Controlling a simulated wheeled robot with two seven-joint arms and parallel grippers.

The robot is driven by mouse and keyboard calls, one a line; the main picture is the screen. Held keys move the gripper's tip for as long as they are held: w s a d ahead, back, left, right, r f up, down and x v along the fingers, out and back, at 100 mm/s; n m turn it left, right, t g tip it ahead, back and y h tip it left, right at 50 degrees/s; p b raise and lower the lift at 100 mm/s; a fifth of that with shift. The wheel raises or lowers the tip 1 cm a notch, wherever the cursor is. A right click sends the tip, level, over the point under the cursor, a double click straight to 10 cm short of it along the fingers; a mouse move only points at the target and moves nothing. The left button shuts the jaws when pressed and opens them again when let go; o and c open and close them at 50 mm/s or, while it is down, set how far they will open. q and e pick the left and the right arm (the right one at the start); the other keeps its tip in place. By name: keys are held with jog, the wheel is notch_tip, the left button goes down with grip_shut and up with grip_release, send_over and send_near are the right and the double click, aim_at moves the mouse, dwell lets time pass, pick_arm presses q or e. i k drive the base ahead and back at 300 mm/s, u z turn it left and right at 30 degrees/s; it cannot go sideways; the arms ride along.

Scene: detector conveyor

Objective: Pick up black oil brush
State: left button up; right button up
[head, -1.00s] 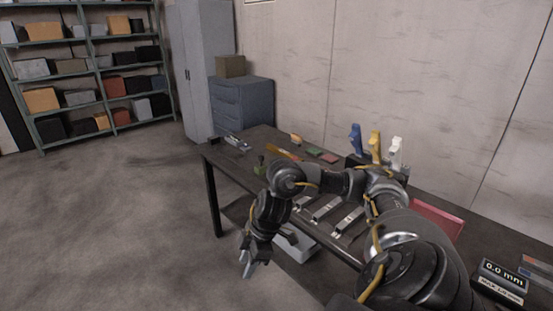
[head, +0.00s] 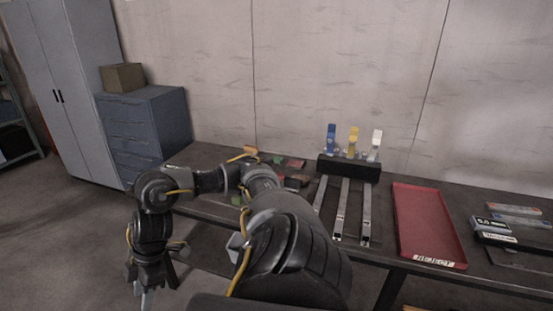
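I cannot make out a black oil brush. The left part of the dark worktable (head: 200,157) is partly hidden behind my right arm, and small items there are too small to tell. My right gripper (head: 152,284) hangs low at the lower left, in front of the table and below its top, pointing down. Its fingers are dark and small, so I cannot tell whether they are open or shut. No held object is clear. My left gripper is not in view.
A black holder (head: 348,169) carries blue, yellow and white upright tools, with metal rails (head: 341,210) in front. A red REJECT tray (head: 428,225) and a gauge (head: 492,229) lie to the right. A blue drawer cabinet (head: 145,130) stands at the left. Open floor (head: 60,220) lies at lower left.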

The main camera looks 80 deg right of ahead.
aim_at(293, 185)
jog(key=z, duration=2.1)
jog(key=i, duration=1.65)
